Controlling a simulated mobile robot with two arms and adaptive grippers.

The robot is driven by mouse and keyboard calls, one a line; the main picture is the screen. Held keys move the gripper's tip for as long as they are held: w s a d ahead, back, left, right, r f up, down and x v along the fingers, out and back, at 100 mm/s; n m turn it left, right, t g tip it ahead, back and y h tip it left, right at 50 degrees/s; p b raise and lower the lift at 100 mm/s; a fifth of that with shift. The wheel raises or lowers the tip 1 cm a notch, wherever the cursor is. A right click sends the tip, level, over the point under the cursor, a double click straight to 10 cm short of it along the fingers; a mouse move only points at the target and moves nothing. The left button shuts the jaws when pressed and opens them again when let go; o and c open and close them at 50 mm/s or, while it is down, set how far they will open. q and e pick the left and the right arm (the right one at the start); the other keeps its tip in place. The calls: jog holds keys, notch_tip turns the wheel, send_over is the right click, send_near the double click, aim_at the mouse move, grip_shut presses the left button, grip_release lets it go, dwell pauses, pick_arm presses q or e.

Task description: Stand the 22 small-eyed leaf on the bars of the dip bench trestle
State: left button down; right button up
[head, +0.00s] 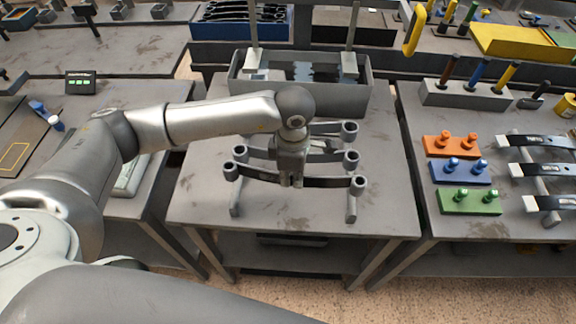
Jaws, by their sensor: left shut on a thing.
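My left gripper (291,180) points down over the dip bench trestle (351,207) and is shut on the middle of the front dark curved leaf (330,182). This leaf has a round grey eye at each end and lies across the trestle, side to side. I cannot read a number on it, nor tell whether it rests on the bars or hangs just above them. More leaf eyes (350,156) show behind it on the trestle, partly hidden by my left arm. The trestle stands on the grey dip bench (200,195). My right gripper is out of view.
A grey dip tank (363,95) with dark liquid and two upright posts stands behind the trestle. On the right bench are orange (436,149), blue (445,175) and green (455,206) peg blocks and a rack of tagged leaves (545,170). The bench front is bare.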

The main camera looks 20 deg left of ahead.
pick_arm(q)
jog(key=shift+d+n, duration=0.15)
jog(key=shift+n, duration=0.35)
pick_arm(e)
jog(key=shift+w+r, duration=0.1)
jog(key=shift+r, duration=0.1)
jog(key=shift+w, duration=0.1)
pick_arm(q)
jog(key=shift+f, duration=0.1)
jog(key=shift+f+b, duration=0.3)
jog(key=shift+b, duration=0.35)
notch_tip(320, 180, down, 4)
jog(key=b, duration=0.4)
jog(key=shift+f, duration=0.15)
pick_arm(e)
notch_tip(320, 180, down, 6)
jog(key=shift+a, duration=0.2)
pick_arm(q)
jog(key=shift+f+b, duration=0.45)
jog(key=shift+b, duration=0.35)
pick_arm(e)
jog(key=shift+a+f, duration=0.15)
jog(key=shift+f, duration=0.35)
